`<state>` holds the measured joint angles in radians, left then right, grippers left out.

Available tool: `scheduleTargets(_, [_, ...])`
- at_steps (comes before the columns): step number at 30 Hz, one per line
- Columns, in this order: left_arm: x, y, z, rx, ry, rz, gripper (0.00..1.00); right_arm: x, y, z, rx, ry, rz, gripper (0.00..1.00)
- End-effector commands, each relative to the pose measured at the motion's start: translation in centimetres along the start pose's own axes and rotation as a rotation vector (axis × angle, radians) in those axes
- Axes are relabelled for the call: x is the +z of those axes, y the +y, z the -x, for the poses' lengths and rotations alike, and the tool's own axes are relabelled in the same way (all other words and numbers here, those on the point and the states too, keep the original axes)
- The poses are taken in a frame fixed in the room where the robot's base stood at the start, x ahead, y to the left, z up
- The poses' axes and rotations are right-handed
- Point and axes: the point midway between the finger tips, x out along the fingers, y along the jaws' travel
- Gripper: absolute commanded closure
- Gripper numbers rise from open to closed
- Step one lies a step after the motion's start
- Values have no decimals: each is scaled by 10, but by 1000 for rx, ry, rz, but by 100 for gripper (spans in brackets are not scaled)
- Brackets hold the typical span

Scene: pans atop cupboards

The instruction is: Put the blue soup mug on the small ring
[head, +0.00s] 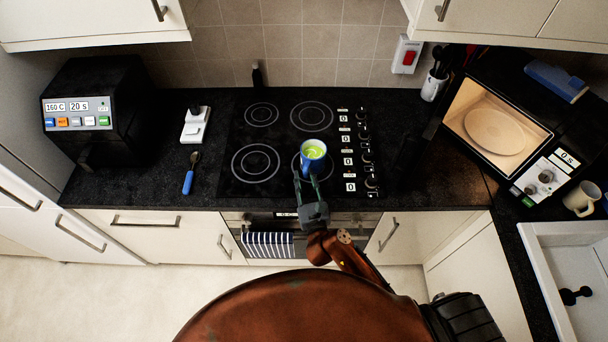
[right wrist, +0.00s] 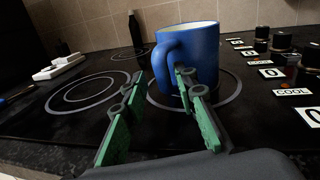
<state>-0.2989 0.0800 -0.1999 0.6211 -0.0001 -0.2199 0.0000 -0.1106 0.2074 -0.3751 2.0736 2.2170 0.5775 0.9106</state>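The blue soup mug (head: 314,163), with yellow-green soup inside, stands upright on the front right ring of the black hob. In the right wrist view the mug (right wrist: 205,55) has its handle (right wrist: 163,62) turned toward my right gripper. The right gripper (head: 306,176) is at the mug's near side. Its green-padded fingers (right wrist: 160,80) are spread, with the handle between their tips; the right finger overlaps the mug body. I cannot tell whether either finger touches it. The small ring (head: 262,114) at the back left of the hob is bare. My left gripper is out of view.
Bare rings lie at the back right (head: 312,116) and front left (head: 255,163). Knobs (head: 366,150) line the hob's right side. A dark bottle (head: 257,76) stands behind the hob. A blue-handled utensil (head: 189,180) lies left. An open microwave (head: 497,127) stands right.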

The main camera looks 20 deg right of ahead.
Motion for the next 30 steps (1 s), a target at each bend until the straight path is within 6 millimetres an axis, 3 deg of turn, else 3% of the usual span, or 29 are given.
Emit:
scheduleTargets(9, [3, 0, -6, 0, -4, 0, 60, -3, 0, 68, 0, 4, -1, 73])
scheduleTargets(15, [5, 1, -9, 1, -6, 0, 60, -2, 0, 96, 0, 2, 0, 73])
scheduleTargets(30, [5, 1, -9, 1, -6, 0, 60, 1, 0, 106, 2, -5, 8, 73])
